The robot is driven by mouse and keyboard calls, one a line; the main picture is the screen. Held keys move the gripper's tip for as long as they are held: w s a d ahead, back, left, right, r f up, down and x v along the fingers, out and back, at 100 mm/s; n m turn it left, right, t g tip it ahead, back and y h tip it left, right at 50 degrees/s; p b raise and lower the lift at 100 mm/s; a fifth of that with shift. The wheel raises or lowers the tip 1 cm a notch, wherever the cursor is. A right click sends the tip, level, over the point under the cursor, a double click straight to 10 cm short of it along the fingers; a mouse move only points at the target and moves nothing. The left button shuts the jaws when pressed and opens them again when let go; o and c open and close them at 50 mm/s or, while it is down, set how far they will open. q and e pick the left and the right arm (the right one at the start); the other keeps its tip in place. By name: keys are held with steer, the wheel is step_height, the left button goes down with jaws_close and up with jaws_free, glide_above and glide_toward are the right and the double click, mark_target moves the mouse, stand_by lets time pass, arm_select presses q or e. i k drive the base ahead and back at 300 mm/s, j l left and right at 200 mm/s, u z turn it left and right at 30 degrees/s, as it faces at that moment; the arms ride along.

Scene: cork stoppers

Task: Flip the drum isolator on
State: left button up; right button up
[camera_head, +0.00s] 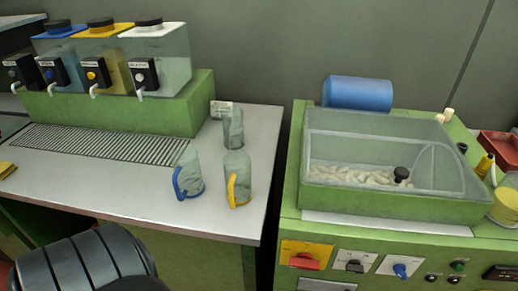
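A red rotary handle on a yellow plate (305,254), which looks like the drum isolator, is on the front panel of the green machine (288,225) at the lower right. The red handle (305,262) appears to lie roughly level; its on or off marking is too small to read. Neither of my gripper's fingers shows. A dark ribbed part at the bottom left looks like a link of my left arm, well to the left of the isolator.
Beside the isolator are a black knob (354,266), a blue knob (400,270) and small buttons. Above stands a clear-lidded drum box (390,150) with corks. A bench (110,195) on the left holds dispensers (160,60) and three jugs (237,180). A narrow gap separates bench and machine.

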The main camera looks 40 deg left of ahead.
mark_target(303, 261)
steer(key=u, duration=0.8)
